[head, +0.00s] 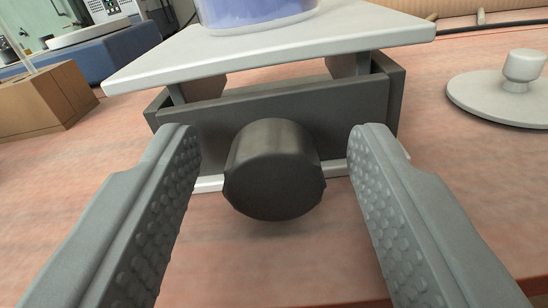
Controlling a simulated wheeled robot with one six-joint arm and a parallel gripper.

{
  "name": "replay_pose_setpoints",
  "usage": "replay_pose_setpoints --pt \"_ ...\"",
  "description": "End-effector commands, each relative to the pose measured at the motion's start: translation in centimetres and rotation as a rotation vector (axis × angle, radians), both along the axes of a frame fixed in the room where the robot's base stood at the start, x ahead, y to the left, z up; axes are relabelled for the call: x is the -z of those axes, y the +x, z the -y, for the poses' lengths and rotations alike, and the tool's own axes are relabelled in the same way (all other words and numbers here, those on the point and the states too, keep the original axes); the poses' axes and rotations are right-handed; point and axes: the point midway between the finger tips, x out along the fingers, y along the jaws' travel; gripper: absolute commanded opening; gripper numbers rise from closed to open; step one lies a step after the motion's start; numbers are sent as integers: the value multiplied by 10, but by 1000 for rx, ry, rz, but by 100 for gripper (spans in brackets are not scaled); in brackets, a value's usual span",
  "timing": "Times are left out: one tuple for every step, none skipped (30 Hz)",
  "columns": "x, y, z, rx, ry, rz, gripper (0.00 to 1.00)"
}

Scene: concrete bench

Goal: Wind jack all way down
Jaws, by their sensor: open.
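The lab jack stands ahead with a white top plate (270,50) and a dark frame (345,105) under it. There is a gap between the plate and the frame, with parts of the supports showing. A round black knob (273,172) sticks out from the jack's front towards me. My gripper (275,150) is open, one finger on each side of the knob, with a clear gap on both sides. A clear vessel with blue contents (255,12) stands on the top plate; its upper part is out of view.
A brown wooden block (45,100) stands at left, with blue and white equipment (100,50) behind it. A round white lid-like disc with a knob (510,95) lies at right. A cable runs at the back right. The reddish bench in front is clear.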

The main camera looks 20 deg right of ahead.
Motion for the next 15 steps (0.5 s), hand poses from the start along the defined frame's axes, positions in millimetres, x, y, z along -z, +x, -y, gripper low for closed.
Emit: replay_pose_setpoints --pt "0 0 0 0 0 0 45" --pt "0 0 0 0 0 0 39" --pt "0 0 0 0 0 0 31" --pt "0 0 0 0 0 0 25" --pt "0 0 0 0 0 0 19" --pt "0 0 0 0 0 0 11" --pt "0 0 0 0 0 0 5" --pt "0 0 0 0 0 0 4" --pt "0 0 0 0 0 0 4" --pt "0 0 0 0 -1 0 4" --pt "0 0 0 0 -5 -2 4" --pt "0 0 0 0 -12 -5 4" --pt "0 0 0 0 -22 -9 4" --pt "0 0 0 0 -36 -15 4" --pt "0 0 0 0 -58 -24 4"
